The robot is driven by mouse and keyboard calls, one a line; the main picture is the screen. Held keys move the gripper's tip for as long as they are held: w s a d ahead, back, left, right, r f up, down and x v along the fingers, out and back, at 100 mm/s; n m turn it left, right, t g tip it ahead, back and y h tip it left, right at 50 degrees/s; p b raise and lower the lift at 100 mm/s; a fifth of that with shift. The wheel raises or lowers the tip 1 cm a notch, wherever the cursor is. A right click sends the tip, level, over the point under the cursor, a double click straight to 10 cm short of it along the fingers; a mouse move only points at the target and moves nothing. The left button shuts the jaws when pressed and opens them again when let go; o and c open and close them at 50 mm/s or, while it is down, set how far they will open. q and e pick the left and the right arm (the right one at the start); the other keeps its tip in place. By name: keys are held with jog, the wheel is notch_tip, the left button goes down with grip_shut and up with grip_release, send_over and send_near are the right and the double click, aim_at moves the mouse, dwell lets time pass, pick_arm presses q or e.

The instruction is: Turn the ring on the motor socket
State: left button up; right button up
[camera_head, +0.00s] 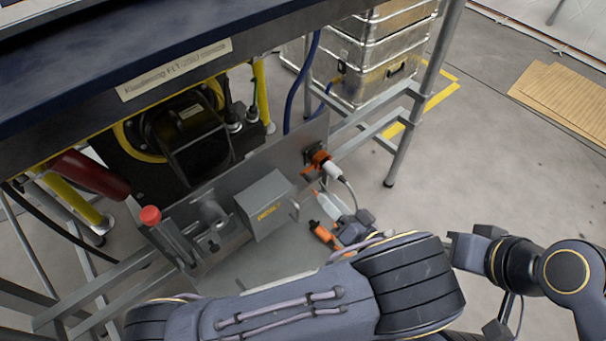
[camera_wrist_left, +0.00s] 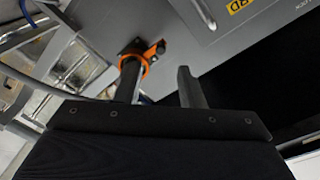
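The motor socket (camera_head: 316,157) is an orange and black fitting on the right end of a grey metal panel, with a white plug (camera_head: 333,171) and cable at it. The orange ring (camera_wrist_left: 134,58) shows in the left wrist view, just beyond the left-hand finger, which partly covers it. My left gripper (camera_wrist_left: 160,88) is open, its two black fingers apart with nothing visible between them. In the head view my left gripper (camera_head: 347,228) is small, below the socket and partly behind my arm. My right gripper (camera_head: 465,246) is at the right, apart from the socket; its fingers are unclear.
A grey box (camera_head: 266,204) with a yellow label sits on the panel left of the socket. An orange piece (camera_head: 325,235) shows beside my left gripper; I cannot tell what it is. Metal cases (camera_head: 375,60) and a frame leg (camera_head: 420,105) stand behind.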

aim_at(318, 167)
pick_arm(q)
jog(key=b+x, duration=0.1)
jog(key=x, duration=0.6)
jog(key=shift+a, duration=0.15)
jog(key=shift+w, duration=0.15)
grip_shut()
